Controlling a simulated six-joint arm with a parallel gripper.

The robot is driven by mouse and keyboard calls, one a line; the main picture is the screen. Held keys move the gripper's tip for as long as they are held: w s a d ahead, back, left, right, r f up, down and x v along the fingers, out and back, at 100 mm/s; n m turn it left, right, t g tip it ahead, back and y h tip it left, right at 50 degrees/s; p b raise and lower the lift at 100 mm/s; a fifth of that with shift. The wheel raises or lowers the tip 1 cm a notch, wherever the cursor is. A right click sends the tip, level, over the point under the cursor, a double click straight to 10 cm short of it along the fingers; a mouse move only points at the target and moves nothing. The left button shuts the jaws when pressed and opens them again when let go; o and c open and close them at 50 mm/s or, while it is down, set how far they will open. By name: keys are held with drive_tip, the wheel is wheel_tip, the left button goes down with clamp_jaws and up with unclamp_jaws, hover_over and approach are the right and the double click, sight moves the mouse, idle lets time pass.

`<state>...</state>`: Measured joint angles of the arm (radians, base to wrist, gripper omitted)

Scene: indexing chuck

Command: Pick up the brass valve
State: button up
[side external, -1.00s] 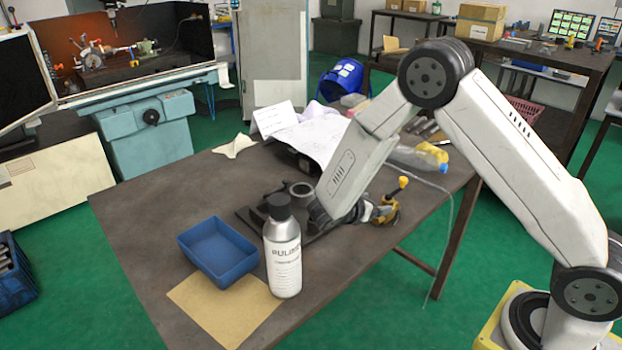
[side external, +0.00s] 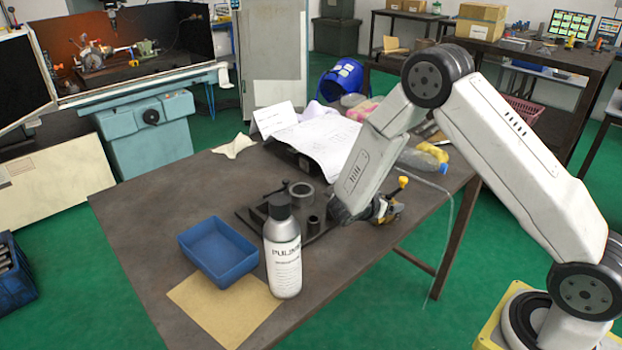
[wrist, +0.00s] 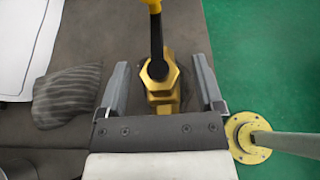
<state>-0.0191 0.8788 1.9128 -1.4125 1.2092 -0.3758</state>
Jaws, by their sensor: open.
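The brass valve (wrist: 165,92) sits between the two open fingers of my gripper (wrist: 161,88) in the wrist view. Its dark lever with a yellow end reaches toward the top of that view. There is a visible gap between the valve and each finger. In the side view the brass valve (side external: 393,208) stands near the right edge of the table, its yellow handle tip pointing up. My gripper (side external: 376,211) is low beside it there, and the fingers partly hide the valve's body.
A dark fixture with a grey ring (side external: 301,191) stands left of my gripper. Papers (side external: 312,140) and a striped grey item (wrist: 68,95) are close by.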

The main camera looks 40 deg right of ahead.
drive_tip(key=shift+c, duration=0.2)
clamp_jaws()
drive_tip(key=shift+r, duration=0.1)
idle(0.5)
drive_tip(key=shift+r, duration=1.55)
drive_tip(key=s+a+r, duration=0.4)
drive_tip(key=s+r, duration=0.5)
drive_tip(key=s, duration=0.4)
drive_tip(key=shift+s+r, duration=0.2)
drive_tip(key=shift+r, duration=0.2)
